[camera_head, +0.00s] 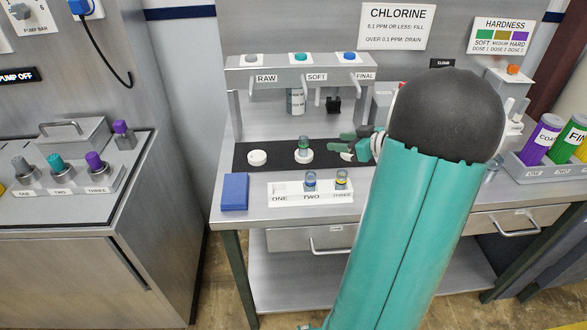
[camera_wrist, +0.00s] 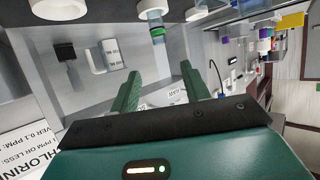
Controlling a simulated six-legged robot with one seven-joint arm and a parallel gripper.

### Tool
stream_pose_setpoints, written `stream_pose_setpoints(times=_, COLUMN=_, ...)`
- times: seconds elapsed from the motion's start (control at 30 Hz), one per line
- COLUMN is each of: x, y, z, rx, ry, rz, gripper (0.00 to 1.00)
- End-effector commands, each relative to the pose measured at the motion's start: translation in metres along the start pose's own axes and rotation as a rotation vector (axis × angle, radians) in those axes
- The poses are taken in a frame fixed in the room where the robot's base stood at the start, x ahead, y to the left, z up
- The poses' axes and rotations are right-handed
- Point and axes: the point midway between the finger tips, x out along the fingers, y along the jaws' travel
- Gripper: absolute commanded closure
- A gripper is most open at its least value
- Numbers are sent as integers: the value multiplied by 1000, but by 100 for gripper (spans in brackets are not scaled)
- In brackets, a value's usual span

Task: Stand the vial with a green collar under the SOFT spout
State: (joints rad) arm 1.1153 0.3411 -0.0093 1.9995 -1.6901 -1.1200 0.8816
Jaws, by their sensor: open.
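The vial with a green collar (camera_head: 304,146) stands upright on a white round pad (camera_head: 304,156) below the SOFT spout (camera_head: 317,96), the middle of three. My gripper (camera_head: 347,147) is open and empty, to the right of this vial and apart from it. In the wrist view the green-collared vial (camera_wrist: 155,28) shows past the fingertips of my gripper (camera_wrist: 159,76), with nothing between the fingers. My arm hides part of the right side of the bench.
A white rack (camera_head: 300,197) in front holds a blue-collared vial (camera_head: 310,181) in TWO and a yellow-collared vial (camera_head: 341,180) in THREE; ONE is empty. A blue block (camera_head: 235,191) lies at left. The RAW pad (camera_head: 257,157) is bare.

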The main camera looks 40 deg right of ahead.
Motion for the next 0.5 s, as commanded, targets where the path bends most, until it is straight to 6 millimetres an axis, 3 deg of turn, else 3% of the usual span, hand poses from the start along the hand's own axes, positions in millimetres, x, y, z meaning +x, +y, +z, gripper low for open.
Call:
stream_pose_setpoints(times=0.13, x=7, y=-2, z=-15, rx=-30, ry=3, rz=37, gripper=54)
stream_pose_setpoints(times=0.27, x=27, y=-13, z=-63, rx=-110, ry=9, rz=175, gripper=54)
stream_pose_setpoints(times=0.4, x=39, y=-44, z=-125, rx=-171, ry=0, rz=383, gripper=54)
stream_pose_setpoints(times=0.5, x=36, y=-77, z=-152, rx=-164, ry=-31, rz=501, gripper=54)
